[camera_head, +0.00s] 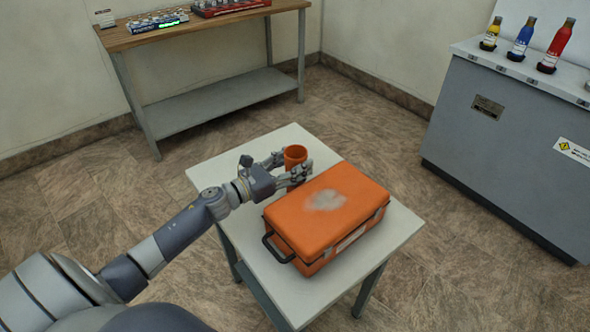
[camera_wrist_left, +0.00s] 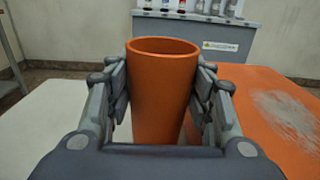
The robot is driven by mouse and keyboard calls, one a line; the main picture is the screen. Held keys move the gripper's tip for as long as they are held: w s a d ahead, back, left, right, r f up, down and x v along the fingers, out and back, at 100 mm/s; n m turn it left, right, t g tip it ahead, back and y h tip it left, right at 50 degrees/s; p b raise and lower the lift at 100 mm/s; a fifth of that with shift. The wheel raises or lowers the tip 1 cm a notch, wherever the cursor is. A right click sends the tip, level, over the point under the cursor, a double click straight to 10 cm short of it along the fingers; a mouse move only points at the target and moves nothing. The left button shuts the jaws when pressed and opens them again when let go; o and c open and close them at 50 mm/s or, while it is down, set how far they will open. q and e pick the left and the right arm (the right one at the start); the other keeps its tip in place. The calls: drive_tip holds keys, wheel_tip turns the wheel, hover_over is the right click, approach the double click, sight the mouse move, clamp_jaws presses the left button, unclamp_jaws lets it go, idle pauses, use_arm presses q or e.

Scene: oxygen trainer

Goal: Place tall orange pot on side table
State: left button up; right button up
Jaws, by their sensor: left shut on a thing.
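The tall orange pot (camera_head: 295,155) is upright at the white side table (camera_head: 330,298), behind the left part of the orange case. My left gripper (camera_head: 290,172) comes in from the left and is shut on the pot. In the left wrist view the pot (camera_wrist_left: 160,95) stands between both fingers (camera_wrist_left: 160,100), its open rim facing up. The pot's base is hidden, so I cannot tell whether it touches the tabletop. My right gripper is not in view.
A large orange case (camera_head: 325,210) with a black handle fills much of the side table. A wooden workbench (camera_head: 200,28) stands at the back left. A grey cabinet (camera_head: 520,130) with coloured bottles stands at the right. The table's back left part is bare.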

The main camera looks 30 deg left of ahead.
use_arm(q)
drive_tip(key=shift+f, duration=0.6)
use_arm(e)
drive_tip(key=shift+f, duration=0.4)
use_arm(q)
drive_tip(key=shift+f, duration=0.15)
drive_tip(key=o, duration=0.8)
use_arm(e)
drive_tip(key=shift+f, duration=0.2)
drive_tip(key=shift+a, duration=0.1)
